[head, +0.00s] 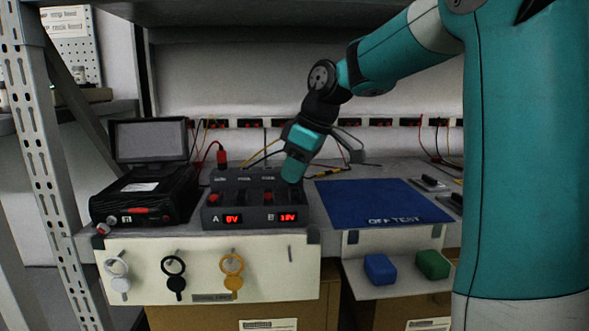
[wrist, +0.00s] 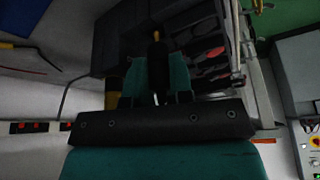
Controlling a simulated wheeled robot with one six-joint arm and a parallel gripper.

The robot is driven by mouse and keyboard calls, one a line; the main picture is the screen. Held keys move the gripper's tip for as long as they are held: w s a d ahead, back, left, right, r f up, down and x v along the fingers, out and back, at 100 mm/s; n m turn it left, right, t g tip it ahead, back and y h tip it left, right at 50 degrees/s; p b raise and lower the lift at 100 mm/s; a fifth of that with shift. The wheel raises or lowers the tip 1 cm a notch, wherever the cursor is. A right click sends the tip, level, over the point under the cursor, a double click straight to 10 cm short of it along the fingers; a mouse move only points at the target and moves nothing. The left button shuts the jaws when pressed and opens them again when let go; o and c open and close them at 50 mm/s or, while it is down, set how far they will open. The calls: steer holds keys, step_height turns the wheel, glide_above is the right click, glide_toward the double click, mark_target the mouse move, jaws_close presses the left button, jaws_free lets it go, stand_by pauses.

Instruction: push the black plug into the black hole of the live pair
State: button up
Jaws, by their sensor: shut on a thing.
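The dark test unit (head: 253,214) stands on the bench with displays A (head: 232,219) and B (head: 287,217). A appears to read 0V and B 18V, so B looks live. My gripper (head: 293,172) is over the right part of the unit, at the B side. In the wrist view my gripper (wrist: 158,70) is shut on the black plug (wrist: 157,52), a narrow dark piece between its teal fingers. The black hole of B is hidden behind my gripper, so I cannot tell whether the plug is in it. A red plug (head: 222,156) stands at the unit's back left.
A black case with a screen (head: 148,141) stands left of the unit. A blue mat (head: 381,204) lies to the right. Blue (head: 380,268) and green (head: 432,264) blocks sit on a lower shelf. Loose cables run behind the unit.

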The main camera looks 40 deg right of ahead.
steer(key=shift+f, duration=0.55)
stand_by(0.4)
steer(key=o, duration=0.8)
steer(key=shift+c, duration=0.8)
steer(key=shift+o, duration=1.1)
step_height(320, 180, up, 2)
steer(key=shift+r+p, duration=0.15)
steer(key=shift+p, duration=0.7)
step_height(320, 180, up, 3)
steer(key=p, duration=0.3)
steer(key=shift+r, duration=0.2)
